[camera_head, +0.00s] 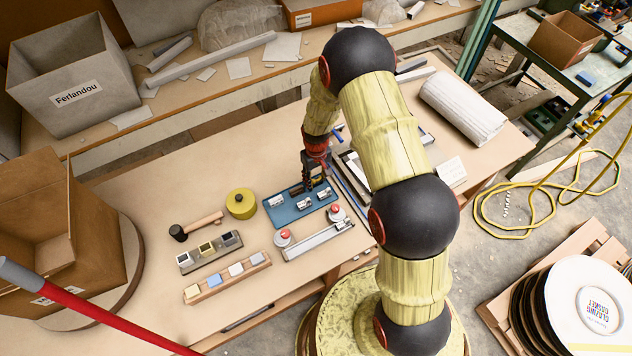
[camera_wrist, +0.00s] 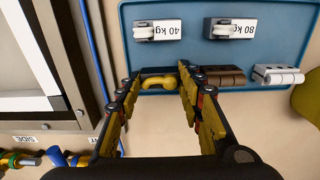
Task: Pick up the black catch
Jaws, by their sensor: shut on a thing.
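My gripper (camera_wrist: 158,80) has its fingers down at the edge of the blue tray (camera_head: 287,215), shut on a small piece with a yellow lever (camera_wrist: 158,82). A dark strip shows behind that lever; whether this is the black catch I cannot tell. A dark brown catch (camera_wrist: 224,76) sits on the tray just right of the right finger, which partly covers it. In the head view my gripper (camera_head: 314,188) stands over the tray's far right part.
Silver catches labelled 40 kg (camera_wrist: 150,30) and 80 kg (camera_wrist: 232,29) and another silver catch (camera_wrist: 278,76) lie on the tray. A yellow round tin (camera_head: 241,203) stands left of it. A frame (camera_wrist: 40,75) lies close beside my gripper.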

